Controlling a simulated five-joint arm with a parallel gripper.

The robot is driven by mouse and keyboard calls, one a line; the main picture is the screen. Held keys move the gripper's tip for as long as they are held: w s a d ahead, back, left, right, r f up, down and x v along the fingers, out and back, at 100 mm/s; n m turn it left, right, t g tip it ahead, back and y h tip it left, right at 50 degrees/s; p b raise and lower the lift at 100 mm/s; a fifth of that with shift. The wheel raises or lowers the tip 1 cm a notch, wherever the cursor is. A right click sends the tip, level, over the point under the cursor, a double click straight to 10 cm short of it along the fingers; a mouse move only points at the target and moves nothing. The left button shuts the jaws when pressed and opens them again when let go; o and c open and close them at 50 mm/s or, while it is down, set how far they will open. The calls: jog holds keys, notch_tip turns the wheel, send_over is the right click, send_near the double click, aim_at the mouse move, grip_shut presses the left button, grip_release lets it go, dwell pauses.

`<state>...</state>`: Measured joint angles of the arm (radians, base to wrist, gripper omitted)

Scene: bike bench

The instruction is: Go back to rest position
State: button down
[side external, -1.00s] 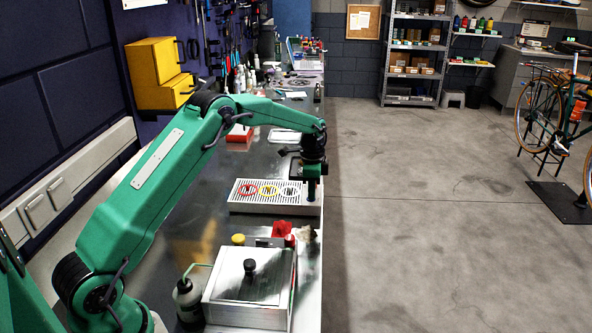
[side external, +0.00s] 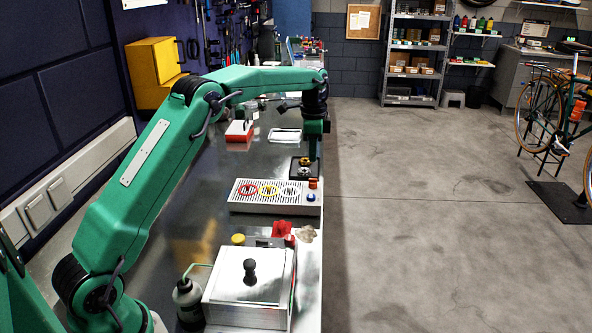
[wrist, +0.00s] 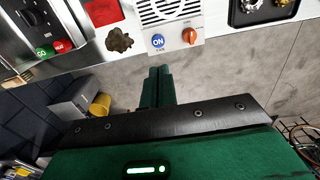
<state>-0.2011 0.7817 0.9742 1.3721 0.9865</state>
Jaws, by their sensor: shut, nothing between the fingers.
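My gripper (side external: 314,178) hangs from the dark wrist at the bench's right edge in the side external view, raised above the bench, with its fingers together and nothing held. In the wrist view its green fingers (wrist: 159,70) are pressed together, pointing toward the fan panel's edge. The perforated panel (side external: 236,205) has red, yellow and pale rings on its top. Its blue ON button (wrist: 158,41) and orange knob (wrist: 190,36) lie just beyond the fingertips in the wrist view, with a visible gap.
A black tray (wrist: 236,20) with metal parts lies beside the panel. Nearer are a silver box (side external: 225,312) with a black knob, a bottle (side external: 187,302), a red piece (side external: 282,229) and a brown lump (wrist: 119,40). Open floor (side external: 420,230) lies to the right.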

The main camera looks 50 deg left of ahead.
jog(key=shift+r, duration=0.65)
